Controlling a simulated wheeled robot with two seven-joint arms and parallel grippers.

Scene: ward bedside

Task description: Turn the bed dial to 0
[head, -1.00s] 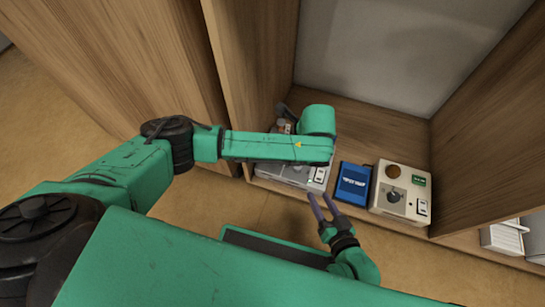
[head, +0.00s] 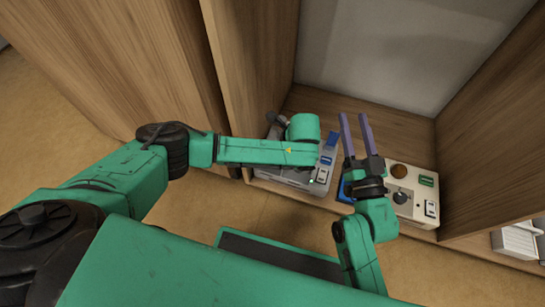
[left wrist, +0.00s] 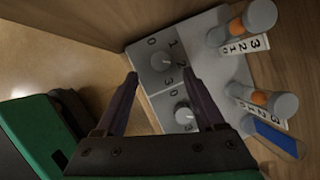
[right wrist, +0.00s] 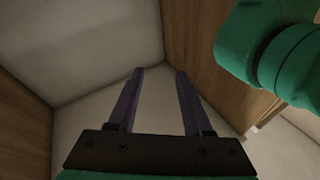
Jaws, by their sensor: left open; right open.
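A grey control panel (head: 265,172) stands on the left of the alcove floor, mostly hidden by my left arm in the head view. In the left wrist view the panel shows two round dials, an upper one (left wrist: 163,62) and a lower one (left wrist: 184,115), with numbers from 0 to 3 around them. I cannot tell from any label which is the bed dial. My left gripper (left wrist: 161,76) is open, its fingers on either side of the upper dial in that view; contact cannot be told. My right gripper (head: 354,118) is open and empty, fingers pointing up in the head view.
Two cylinders with orange bands (left wrist: 248,22) (left wrist: 262,100) and number strips are on the panel. A blue box (head: 344,187) is mostly behind my right gripper. A beige unit (head: 424,181) with a dark knob stands at right. Wooden walls (head: 250,75) close in the alcove.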

